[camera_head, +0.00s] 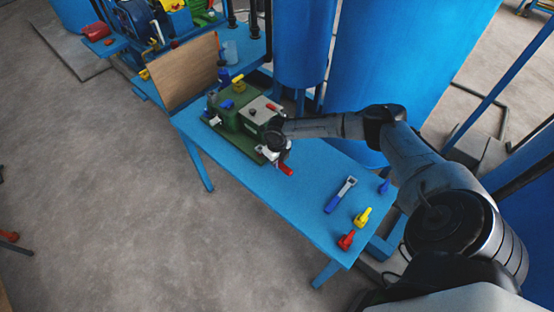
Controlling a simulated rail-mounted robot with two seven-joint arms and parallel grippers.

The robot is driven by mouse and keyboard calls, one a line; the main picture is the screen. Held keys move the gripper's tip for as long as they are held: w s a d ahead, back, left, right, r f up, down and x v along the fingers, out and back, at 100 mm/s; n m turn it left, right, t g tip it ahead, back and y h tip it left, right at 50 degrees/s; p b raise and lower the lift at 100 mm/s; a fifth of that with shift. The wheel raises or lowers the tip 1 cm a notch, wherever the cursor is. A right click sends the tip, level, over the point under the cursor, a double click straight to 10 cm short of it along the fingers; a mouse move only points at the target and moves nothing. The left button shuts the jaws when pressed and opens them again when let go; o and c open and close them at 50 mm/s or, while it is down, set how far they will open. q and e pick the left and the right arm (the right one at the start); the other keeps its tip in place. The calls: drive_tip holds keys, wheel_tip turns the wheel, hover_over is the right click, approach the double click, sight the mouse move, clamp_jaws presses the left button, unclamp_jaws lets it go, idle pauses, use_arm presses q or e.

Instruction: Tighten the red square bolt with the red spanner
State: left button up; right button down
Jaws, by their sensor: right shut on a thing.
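The green machine block (225,119) with a grey top sits on the far half of the blue table. A small red piece (272,107) lies on its grey top; I cannot tell whether it is the red square bolt. My right arm reaches in from the right, and my right gripper (271,155) is at the block's near right end, shut on the red spanner. The spanner's red handle (286,169) sticks out toward the near right. My left gripper is out of view.
On the blue table (290,205) lie a blue-handled spanner (341,195), a yellow tool (362,217), a red tool (346,240) and a small blue piece (384,187). A wooden board (182,73) stands behind the block. Blue tanks (400,60) rise behind the table.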

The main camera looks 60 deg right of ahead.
idle(0.6)
idle(0.7)
drive_tip(key=shift+p, duration=0.4)
drive_tip(key=shift+f+b, duration=0.5)
drive_tip(key=shift+f, duration=0.15)
idle(0.3)
drive_tip(key=shift+f+b, duration=0.45)
drive_tip(key=shift+f, duration=0.15)
drive_tip(key=c, duration=0.8)
unclamp_jaws()
drive_tip(key=shift+c, duration=0.2)
wheel_tip(320, 180, up, 14)
drive_tip(key=p, duration=0.2)
drive_tip(key=shift+p, duration=0.4)
